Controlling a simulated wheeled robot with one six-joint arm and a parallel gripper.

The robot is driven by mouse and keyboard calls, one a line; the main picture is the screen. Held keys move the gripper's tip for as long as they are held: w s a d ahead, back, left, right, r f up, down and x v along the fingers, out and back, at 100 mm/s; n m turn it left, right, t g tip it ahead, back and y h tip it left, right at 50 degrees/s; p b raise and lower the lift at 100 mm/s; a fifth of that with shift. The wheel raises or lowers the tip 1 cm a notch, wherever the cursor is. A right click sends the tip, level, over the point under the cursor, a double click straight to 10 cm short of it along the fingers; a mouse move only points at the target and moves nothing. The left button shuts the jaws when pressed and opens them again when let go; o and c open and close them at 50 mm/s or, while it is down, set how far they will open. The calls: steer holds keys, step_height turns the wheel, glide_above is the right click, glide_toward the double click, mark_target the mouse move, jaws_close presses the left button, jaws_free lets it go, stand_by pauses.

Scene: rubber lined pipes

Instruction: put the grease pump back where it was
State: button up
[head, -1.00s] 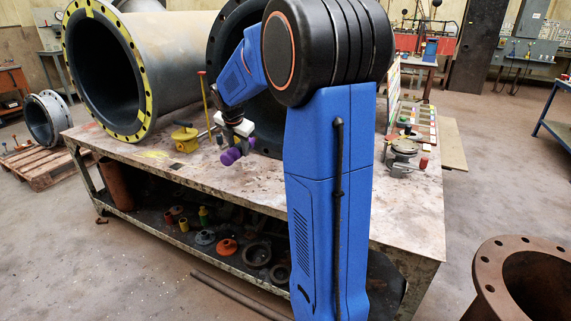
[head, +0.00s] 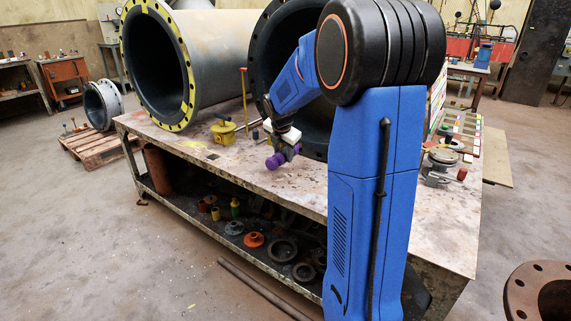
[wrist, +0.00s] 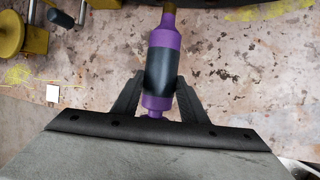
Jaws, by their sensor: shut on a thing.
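My gripper (wrist: 155,98) is shut on a purple cylinder (wrist: 164,48) with a dark band and a brownish tip; it also shows in the head view (head: 275,161). The cylinder is held above the workbench top (wrist: 235,85), seemingly clear of it. A yellow pot-like device (head: 223,131) stands on the bench to the left of my gripper in the head view. Part of it shows at the upper left in the wrist view (wrist: 32,38), with a dark handle. I cannot tell for sure which of the two is the grease pump.
Two large pipes lie on the bench behind, one with a yellow flange (head: 186,75). A red-topped yellow rod (head: 244,100) stands near the yellow device. A round metal device (head: 441,158) sits at the bench's right. Bare bench lies in front of my gripper.

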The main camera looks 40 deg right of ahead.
mark_target(283, 163)
steer(key=shift+f, duration=2.45)
steer(key=shift+f, duration=0.2)
steer(key=o, duration=1.4)
steer(key=v, duration=1.7)
steer(key=s+a+m+y, duration=0.2)
steer(key=s+a+m, duration=0.9)
steer(key=s, duration=0.5)
steer(key=s+a+f+m, duration=0.2)
steer(key=s+a+m, duration=0.1)
steer(key=s, duration=0.2)
steer(key=s+a+f+m+y, duration=0.1)
steer(key=s+a+f+m, duration=0.2)
steer(key=s, duration=0.3)
steer(key=s+a+f+m, duration=0.2)
steer(key=s+m, duration=0.2)
steer(key=s, duration=0.1)
steer(key=shift+s+a+f+t, duration=0.15)
steer(key=shift+a+f+t, duration=0.15)
steer(key=shift+a, duration=0.1)
